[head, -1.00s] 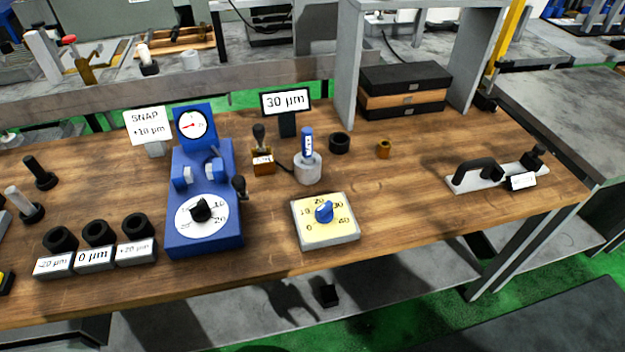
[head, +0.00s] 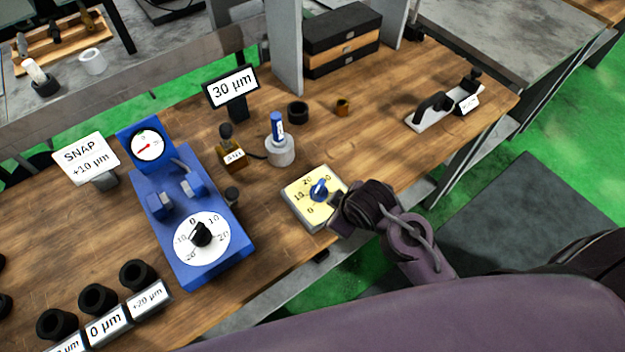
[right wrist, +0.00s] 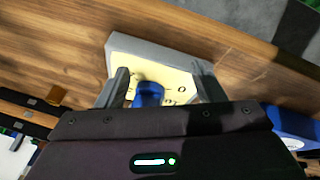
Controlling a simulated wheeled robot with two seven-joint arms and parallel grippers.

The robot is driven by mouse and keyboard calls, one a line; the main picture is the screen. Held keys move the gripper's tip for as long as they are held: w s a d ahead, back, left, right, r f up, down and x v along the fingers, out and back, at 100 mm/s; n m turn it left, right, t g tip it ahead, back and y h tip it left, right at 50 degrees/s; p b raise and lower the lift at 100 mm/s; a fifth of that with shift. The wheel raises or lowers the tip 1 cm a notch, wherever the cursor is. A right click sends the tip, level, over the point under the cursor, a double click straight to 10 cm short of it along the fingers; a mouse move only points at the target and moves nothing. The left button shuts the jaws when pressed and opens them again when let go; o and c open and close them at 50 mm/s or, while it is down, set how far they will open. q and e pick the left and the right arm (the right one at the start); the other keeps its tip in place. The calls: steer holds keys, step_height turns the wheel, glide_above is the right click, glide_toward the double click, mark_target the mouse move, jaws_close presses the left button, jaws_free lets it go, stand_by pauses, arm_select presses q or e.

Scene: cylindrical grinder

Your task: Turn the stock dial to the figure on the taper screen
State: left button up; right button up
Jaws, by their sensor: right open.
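The taper screen (head: 231,88) reads 30 µm. The stock dial (head: 302,208) is a yellow plate in a grey case with figures around a blue knob (head: 319,189). I cannot read exactly which figure the knob points at. My right gripper (head: 338,203) is at the dial's near right side in the head view and hides part of the scale. In the right wrist view its open fingers (right wrist: 160,78) stand on either side of the blue knob (right wrist: 148,93), with no grip on it. Whether they are level with the knob or above it is unclear. My left gripper is out of view.
A blue gauge stand (head: 190,215) with a white dial stands left of the stock dial. A white cylinder (head: 280,150) with a blue plug and a small amber block (head: 231,153) stand behind. The SNAP +10 µm sign (head: 86,158) is at left. The bench's front edge is close.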

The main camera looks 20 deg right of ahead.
steer(key=w+a+r+n, duration=0.1)
steer(key=w+r+n, duration=0.1)
steer(key=n, duration=0.2)
steer(key=w+a+r+n+t+y, duration=0.1)
steer(key=a+n, duration=0.1)
steer(key=n, duration=0.2)
steer(key=w+a+r+n+t+y, duration=0.1)
steer(key=w+r+n, duration=0.1)
steer(key=n, duration=0.2)
steer(key=shift+w+a+r+p, duration=0.35)
steer(key=shift+p, duration=0.05)
steer(key=w+a+r+n+y, duration=0.1)
steer(key=w+a+n+y, duration=0.1)
steer(key=n, duration=0.7)
steer(key=n+g+h, duration=0.1)
steer(key=n+g, duration=0.3)
steer(key=n, duration=1.3)
glide_above(322, 187)
steer(key=s+d, duration=0.2)
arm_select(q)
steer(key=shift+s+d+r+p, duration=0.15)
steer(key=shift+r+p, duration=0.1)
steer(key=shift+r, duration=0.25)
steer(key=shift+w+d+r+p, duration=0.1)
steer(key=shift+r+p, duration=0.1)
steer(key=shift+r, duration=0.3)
arm_select(e)
steer(key=x, duration=0.7)
steer(key=shift+w+f, duration=0.25)
steer(key=shift+f, duration=0.05)
